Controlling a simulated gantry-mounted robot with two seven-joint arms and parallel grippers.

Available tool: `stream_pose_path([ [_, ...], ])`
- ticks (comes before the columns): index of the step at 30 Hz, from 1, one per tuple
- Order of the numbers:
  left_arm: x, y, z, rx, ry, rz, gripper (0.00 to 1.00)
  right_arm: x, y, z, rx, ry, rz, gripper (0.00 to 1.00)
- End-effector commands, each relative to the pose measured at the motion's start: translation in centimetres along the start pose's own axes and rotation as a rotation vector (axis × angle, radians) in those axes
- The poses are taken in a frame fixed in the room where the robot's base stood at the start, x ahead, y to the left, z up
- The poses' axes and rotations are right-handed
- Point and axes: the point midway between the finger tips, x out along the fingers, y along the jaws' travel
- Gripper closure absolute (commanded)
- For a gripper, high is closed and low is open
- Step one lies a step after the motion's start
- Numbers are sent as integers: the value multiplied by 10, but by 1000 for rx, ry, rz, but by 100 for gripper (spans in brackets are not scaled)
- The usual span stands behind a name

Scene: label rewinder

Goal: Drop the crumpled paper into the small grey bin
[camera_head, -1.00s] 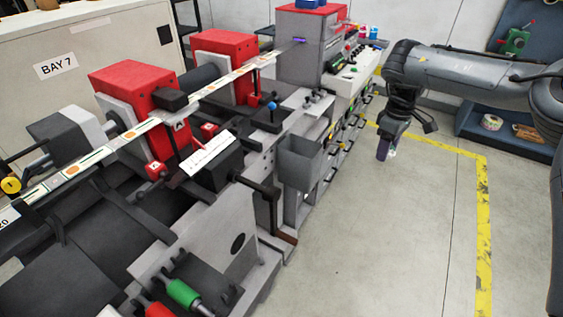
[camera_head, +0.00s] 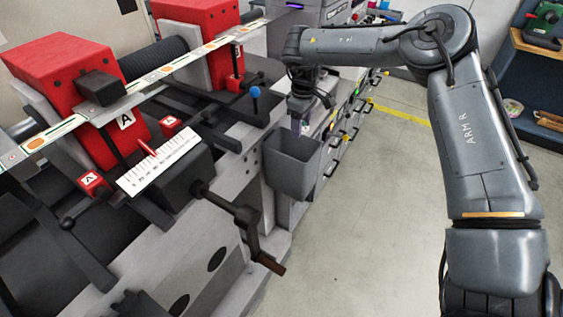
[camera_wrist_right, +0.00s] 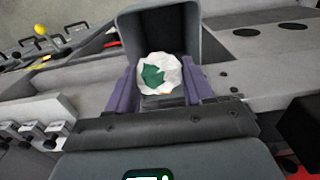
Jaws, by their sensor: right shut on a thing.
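The crumpled paper (camera_wrist_right: 158,74) is a white ball with a green patch, held between the two purple fingers of my right gripper (camera_wrist_right: 161,88) in the right wrist view. In the head view my right gripper (camera_head: 299,124) points down just above the far side of the small grey bin (camera_head: 290,176), which hangs on the machine's side. The bin (camera_wrist_right: 128,38) also shows behind the paper in the wrist view, its open mouth facing the camera. The paper is hardly visible in the head view. My left gripper is out of view.
The label machine with red blocks (camera_head: 68,72) fills the left. A crank handle (camera_head: 245,215) sticks out from its side in front of the bin. The floor (camera_head: 375,190) to the right of the bin is clear.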

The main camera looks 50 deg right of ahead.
Motion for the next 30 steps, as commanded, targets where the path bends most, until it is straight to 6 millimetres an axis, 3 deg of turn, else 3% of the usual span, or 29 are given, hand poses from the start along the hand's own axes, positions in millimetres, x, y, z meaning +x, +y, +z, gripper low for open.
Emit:
stream_pose_path([
  [11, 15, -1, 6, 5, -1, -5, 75, 23, -1, 0, 4, 0, -1, 76],
  [21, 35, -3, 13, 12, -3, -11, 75, 56, -1, 0, 3, 0, -1, 76],
  [30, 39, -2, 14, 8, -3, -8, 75, 65, -1, 0, 3, 0, -1, 76],
])
